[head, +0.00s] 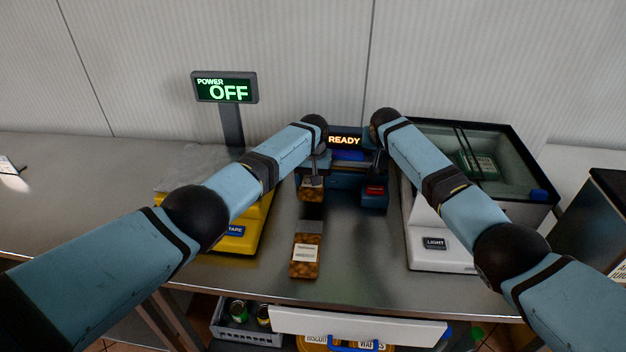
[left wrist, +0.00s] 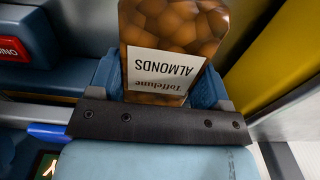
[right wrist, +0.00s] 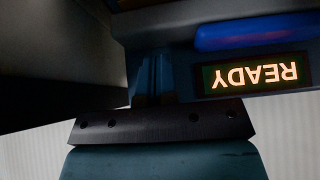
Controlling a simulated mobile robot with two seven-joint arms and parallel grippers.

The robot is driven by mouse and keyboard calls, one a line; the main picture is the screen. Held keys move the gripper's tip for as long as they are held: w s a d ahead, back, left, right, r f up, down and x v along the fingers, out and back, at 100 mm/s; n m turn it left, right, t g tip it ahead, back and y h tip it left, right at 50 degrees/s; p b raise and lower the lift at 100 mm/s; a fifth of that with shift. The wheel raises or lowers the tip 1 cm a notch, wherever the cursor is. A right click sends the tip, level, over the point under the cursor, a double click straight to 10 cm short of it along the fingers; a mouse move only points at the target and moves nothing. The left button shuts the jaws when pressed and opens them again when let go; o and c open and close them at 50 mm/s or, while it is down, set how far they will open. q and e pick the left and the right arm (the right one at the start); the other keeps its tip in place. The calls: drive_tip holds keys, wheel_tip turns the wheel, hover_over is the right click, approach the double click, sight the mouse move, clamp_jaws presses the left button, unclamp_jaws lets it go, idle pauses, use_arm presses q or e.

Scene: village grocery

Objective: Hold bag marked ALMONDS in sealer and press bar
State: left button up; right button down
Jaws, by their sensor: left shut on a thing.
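The bag marked ALMONDS (left wrist: 165,65) is brown with a white label and sits between the fingers of my left gripper (left wrist: 158,88). In the head view this bag (head: 312,194) hangs at the left front of the sealer (head: 343,182). The sealer is dark blue, with a lit READY display (head: 345,141) and a blue bar (head: 348,155). The display also shows in the right wrist view (right wrist: 257,74), below the blue bar (right wrist: 250,32). My right gripper (right wrist: 153,75) has its fingers together with nothing seen between them, at the sealer's right side. Whether it touches the bar is unclear.
A second brown bag (head: 305,256) lies on the counter in front, its label unreadable. A yellow scale (head: 238,238) stands left, with a display reading POWER OFF (head: 225,88). A white machine with a LIGHT button (head: 435,243) stands right. A red button (head: 375,190) is on the sealer.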

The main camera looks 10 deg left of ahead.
drive_tip(key=shift+f, duration=0.35)
idle(0.3)
drive_tip(key=shift+f, duration=0.85)
use_arm(q)
drive_tip(key=shift+r, duration=0.2)
use_arm(e)
drive_tip(key=shift+s+f, duration=0.2)
drive_tip(key=shift+f, duration=0.25)
idle(1.5)
drive_tip(key=shift+r, duration=0.1)
use_arm(q)
drive_tip(key=shift+f, duration=0.15)
use_arm(e)
drive_tip(key=shift+w+r, duration=0.15)
drive_tip(key=shift+r, duration=1.75)
